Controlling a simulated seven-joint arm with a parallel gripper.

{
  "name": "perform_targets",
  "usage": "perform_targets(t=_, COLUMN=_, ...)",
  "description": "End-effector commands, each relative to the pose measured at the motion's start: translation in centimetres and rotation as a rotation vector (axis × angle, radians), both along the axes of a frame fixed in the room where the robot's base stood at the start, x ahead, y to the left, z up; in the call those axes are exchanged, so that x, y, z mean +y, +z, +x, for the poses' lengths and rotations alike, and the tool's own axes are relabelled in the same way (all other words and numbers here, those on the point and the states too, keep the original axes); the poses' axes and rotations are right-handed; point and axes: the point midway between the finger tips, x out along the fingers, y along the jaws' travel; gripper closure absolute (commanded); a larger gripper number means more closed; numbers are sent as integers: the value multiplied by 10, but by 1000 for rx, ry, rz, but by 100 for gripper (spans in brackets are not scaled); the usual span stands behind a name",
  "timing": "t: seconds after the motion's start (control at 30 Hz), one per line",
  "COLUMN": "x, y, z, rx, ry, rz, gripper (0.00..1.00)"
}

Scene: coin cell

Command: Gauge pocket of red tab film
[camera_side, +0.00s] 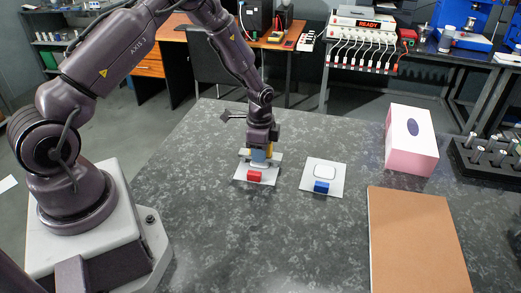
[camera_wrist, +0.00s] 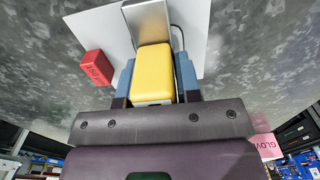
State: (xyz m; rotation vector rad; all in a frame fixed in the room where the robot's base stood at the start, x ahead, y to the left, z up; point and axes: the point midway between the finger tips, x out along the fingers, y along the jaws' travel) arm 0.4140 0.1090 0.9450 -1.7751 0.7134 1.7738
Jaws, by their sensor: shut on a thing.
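My gripper (camera_side: 260,150) is shut on a yellow block (camera_wrist: 152,73) that has a flat grey metal part (camera_wrist: 148,20) beyond it. Blue fingers press its two sides in the wrist view. It is over the back part of a white film (camera_side: 243,175). A red tab (camera_side: 254,177) stands at the film's front edge; the tab also shows in the wrist view (camera_wrist: 98,67), left of the yellow block. The film's pocket is mostly hidden behind the tool and gripper. I cannot tell whether the metal part touches the film.
A second white film (camera_side: 337,185) with a rounded pocket (camera_side: 324,171) and a blue tab (camera_side: 321,187) lies to the right. A pink-and-white glove box (camera_side: 411,140), a brown board (camera_side: 415,240) and a black rack (camera_side: 490,160) stand farther right. The front middle of the table is clear.

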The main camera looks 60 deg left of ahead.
Motion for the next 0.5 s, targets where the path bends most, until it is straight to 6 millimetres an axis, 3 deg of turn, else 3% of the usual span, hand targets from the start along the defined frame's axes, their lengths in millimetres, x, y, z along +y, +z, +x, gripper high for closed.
perform_targets(t=0.3, x=0, y=-2, z=0, rx=-1, ry=0, rz=0, gripper=97)
perform_targets(t=0.33, x=0, y=-2, z=0, rx=-1, ry=0, rz=0, gripper=66)
perform_targets(t=0.43, x=0, y=-2, z=0, rx=-1, ry=0, rz=0, gripper=43)
perform_targets(t=0.5, x=0, y=-2, z=0, rx=-1, ry=0, rz=-1, gripper=39)
